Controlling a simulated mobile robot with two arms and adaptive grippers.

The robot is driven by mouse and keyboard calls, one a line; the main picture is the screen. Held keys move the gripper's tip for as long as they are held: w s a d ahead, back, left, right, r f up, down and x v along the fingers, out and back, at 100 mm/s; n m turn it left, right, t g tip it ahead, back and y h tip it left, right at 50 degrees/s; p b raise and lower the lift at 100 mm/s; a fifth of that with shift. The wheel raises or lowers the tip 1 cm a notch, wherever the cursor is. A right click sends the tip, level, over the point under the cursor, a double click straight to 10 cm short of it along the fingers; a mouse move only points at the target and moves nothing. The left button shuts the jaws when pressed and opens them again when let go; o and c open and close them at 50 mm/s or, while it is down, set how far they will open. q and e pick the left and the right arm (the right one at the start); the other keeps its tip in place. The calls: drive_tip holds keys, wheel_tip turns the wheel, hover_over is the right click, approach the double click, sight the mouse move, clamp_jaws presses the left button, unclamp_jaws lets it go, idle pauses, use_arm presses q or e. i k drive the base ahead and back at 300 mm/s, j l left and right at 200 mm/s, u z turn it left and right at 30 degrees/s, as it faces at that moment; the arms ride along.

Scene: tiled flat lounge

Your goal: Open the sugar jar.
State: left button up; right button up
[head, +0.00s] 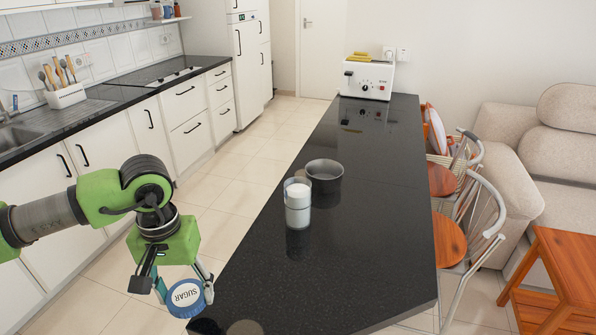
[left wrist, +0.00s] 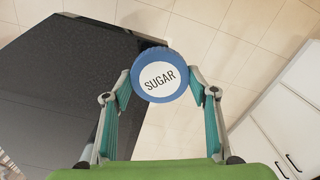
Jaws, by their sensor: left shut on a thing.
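The sugar jar (head: 298,204) is a clear glass jar with white content, standing upright on the black counter with its top uncovered. Its lid (head: 186,297) is a blue disc with a white "SUGAR" label. My left gripper (head: 182,289) is shut on the lid, left of the counter's near edge and apart from the jar. In the left wrist view the lid (left wrist: 159,75) sits between both fingertips, label facing the camera, with floor tiles behind it. My right gripper is not in view.
A dark grey bowl or pot (head: 324,176) stands just behind the jar on the black counter (head: 360,250). A white toaster-like appliance (head: 367,78) stands at the far end. Chairs (head: 447,240) line the right side. The near counter is largely clear.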

sight(297, 190)
drive_tip(key=j+u, duration=0.2)
drive_tip(key=j, duration=0.15)
drive_tip(key=i+j+u, duration=0.2)
drive_tip(key=j, duration=0.15)
drive_tip(key=j+u, duration=0.2)
drive_tip(key=j, duration=0.15)
drive_tip(key=i+j, duration=0.6)
drive_tip(key=i+j+u, duration=0.1)
drive_tip(key=i+j, duration=0.5)
drive_tip(key=i, duration=0.15)
drive_tip(key=i+l+z, duration=0.2)
drive_tip(key=i+z, duration=0.65)
drive_tip(key=i, duration=0.2)
drive_tip(key=i+j+z, duration=0.2)
drive_tip(key=i+z, duration=1.15)
drive_tip(key=i+j+z, duration=0.3)
drive_tip(key=z, duration=0.15)
drive_tip(key=i+z, duration=0.25)
drive_tip(key=z, duration=0.25)
drive_tip(key=i+z, duration=0.25)
drive_tip(key=z, duration=0.25)
drive_tip(key=i+j+z, duration=0.1)
drive_tip(key=i+z, duration=0.15)
drive_tip(key=z, duration=0.25)
